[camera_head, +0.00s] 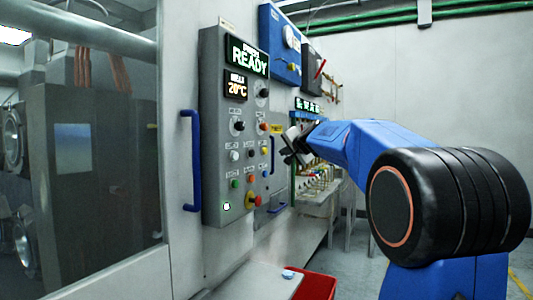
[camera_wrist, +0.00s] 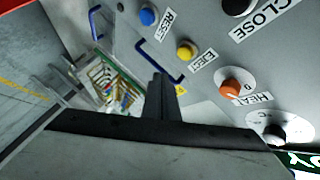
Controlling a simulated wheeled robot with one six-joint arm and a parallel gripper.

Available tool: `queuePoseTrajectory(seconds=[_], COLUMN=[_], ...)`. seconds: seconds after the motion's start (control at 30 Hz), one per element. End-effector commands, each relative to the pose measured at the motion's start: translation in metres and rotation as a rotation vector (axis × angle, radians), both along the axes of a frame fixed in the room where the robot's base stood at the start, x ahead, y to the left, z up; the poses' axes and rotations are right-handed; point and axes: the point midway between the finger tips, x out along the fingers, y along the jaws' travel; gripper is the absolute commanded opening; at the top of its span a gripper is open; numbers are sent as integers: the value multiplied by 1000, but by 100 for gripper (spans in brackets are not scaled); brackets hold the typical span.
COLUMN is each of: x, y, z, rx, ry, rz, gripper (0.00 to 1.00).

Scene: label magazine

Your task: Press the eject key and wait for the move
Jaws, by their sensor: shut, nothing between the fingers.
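The yellow eject key (camera_wrist: 186,50) sits on the grey control panel, with an EJECT label beside it in the wrist view. In the head view the yellow key (camera_head: 265,151) is on the panel's right part, just left of my gripper. My gripper (camera_head: 286,154) is in front of the panel's right edge. In the wrist view its fingers (camera_wrist: 159,86) are together and empty, pointing up toward the panel. Their tips appear below and left of the key, apart from it in the picture. The green display (camera_head: 248,57) reads READY.
A blue RESET button (camera_wrist: 148,17) and an orange HEAT knob (camera_wrist: 230,88) flank the key. A blue handle (camera_head: 192,160) stands left of the panel. A rack with several coloured items (camera_head: 316,176) is behind my gripper. A red bin (camera_head: 315,286) stands below.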

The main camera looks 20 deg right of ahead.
Motion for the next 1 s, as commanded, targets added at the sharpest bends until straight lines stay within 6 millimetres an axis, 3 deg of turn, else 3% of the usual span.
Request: queuePoseTrajectory(seconds=[0.4,1.0], x=[28,31], y=[23,24], z=[0,0], rx=[-1,0], ry=[0,-1], rz=[2,1], gripper=[0,0])
